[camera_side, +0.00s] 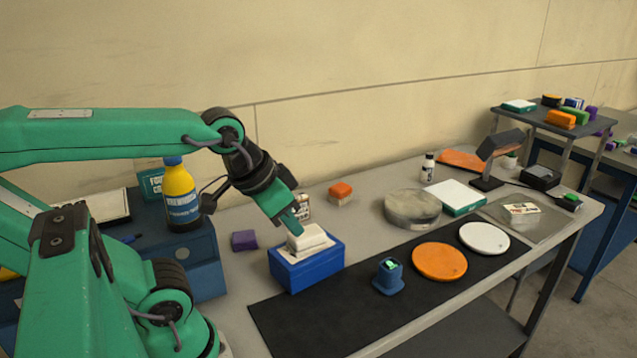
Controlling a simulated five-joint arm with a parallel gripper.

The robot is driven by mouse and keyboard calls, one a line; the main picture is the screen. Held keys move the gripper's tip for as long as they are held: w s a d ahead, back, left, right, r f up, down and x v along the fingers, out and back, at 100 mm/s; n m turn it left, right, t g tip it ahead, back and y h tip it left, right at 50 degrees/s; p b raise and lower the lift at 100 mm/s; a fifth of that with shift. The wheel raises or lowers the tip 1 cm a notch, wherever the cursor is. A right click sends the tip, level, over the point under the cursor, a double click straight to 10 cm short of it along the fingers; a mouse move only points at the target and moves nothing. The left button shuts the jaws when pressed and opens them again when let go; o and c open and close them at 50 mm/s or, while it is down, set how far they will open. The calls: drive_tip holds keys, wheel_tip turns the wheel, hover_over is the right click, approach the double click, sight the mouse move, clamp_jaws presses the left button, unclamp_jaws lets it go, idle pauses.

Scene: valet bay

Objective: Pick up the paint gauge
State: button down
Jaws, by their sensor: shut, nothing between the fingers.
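My gripper (297,223) is shut and empty. It points down just above the white folded cloths (307,240) in a blue box (310,271); I cannot tell whether its tips touch them. A small blue device or holder (388,280) with a bright green and white top stands upright on the black mat (330,310), right of the box and apart from my gripper. It may be the paint gauge. A small dark object with a green face (571,201) lies at the far right edge of the bench and could also be it. I cannot tell which.
An orange disc (440,261) and a white disc (484,238) lie on the mat. A round grey pad (413,208) lies behind them. A small bottle stands close behind my gripper. A yellow bottle (180,195) stands on the blue cabinet at left. The mat's front left is clear.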

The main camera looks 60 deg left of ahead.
drive_tip(key=c, duration=0.7)
unclamp_jaws()
drive_tip(key=shift+w, duration=0.15)
